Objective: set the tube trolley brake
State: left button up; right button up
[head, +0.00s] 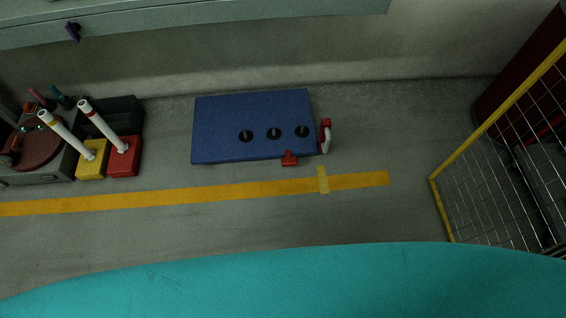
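A blue flat platform (220,125), which looks like the tube trolley, lies on the grey floor near the wall. Several black round fittings sit along its front half. A small red tab (289,159) sticks out from its front edge; it may be the brake pedal, and I cannot tell whether it is up or down. A red and white part (325,136) stands at its right edge. Neither of my grippers is in view.
A yellow floor stripe (150,199) runs in front, with a short cross mark (323,180). Two white tubes stand in a yellow block (91,166) and a red block (124,160), left. A yellow-framed mesh fence (442,210) stands right. Floor between is clear.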

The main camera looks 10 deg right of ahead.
aim_at(289, 160)
jog(key=i+j+z, duration=0.3)
jog(key=i, duration=0.2)
jog(key=i+j+z, duration=0.3)
jog(key=i, duration=0.2)
jog(key=l, duration=0.1)
